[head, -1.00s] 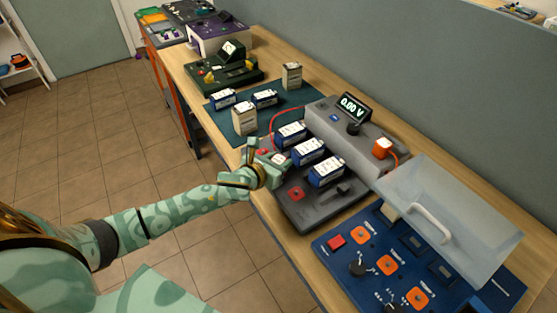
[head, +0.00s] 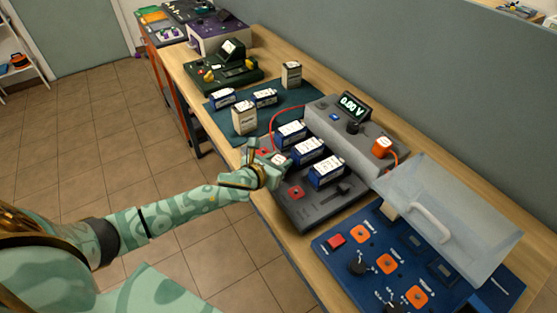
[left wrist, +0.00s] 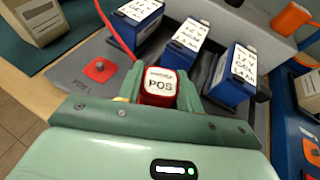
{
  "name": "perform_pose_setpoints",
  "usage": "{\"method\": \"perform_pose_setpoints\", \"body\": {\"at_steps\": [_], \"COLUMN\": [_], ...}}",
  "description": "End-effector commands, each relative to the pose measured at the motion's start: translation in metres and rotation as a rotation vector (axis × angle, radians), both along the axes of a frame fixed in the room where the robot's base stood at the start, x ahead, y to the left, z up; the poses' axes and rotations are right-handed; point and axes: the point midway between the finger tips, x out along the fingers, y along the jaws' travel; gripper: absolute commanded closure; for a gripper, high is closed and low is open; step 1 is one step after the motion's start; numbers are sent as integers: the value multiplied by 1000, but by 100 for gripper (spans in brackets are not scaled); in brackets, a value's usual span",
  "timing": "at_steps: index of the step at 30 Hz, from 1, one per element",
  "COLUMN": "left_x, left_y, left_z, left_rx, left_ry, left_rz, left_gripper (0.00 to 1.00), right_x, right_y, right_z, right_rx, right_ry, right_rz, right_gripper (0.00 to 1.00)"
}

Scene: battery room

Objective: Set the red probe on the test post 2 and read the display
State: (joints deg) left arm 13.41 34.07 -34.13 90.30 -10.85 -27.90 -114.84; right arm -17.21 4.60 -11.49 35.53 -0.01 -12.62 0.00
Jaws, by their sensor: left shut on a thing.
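My left gripper (head: 268,163) is shut on the red probe (left wrist: 160,86), a red block with a white top marked POS. In the left wrist view it sits between my two fingers. In the head view the probe's pale top (head: 279,159) shows at my fingertips, over the near edge of the dark grey test board (head: 318,213). Red square posts stand on the board: one (left wrist: 99,69) left of the probe, another (head: 296,192) nearer in the head view. Their numbers are unreadable. Whether the probe touches a post is hidden. The display (head: 355,105) reads 0.00 V. My right gripper is not seen.
Blue batteries (head: 309,151) stand in a row on the board just beyond my gripper. A red cable (head: 273,120) runs from the grey meter (head: 343,135). A blue panel (head: 336,261) with a clear lid lies nearer right.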

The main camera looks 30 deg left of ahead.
Motion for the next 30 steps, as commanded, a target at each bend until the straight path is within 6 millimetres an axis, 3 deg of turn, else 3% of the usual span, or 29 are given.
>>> {"method": "perform_pose_setpoints", "body": {"at_steps": [10,11,12,21,30], "left_x": [0,0,0,-2,-27], "left_y": [0,0,0,0,4], "left_z": [-8,-7,-7,-5,7], "left_rx": [0,0,0,1,1], "left_ry": [0,0,0,0,1], "left_rz": [0,0,0,0,0], "left_gripper": [91,59,55,55,55], "right_x": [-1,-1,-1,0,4], "right_y": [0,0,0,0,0], "right_z": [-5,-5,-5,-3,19], "right_rx": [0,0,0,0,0], "right_ry": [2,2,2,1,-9], "right_rz": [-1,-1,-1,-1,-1], "right_gripper": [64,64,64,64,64]}}
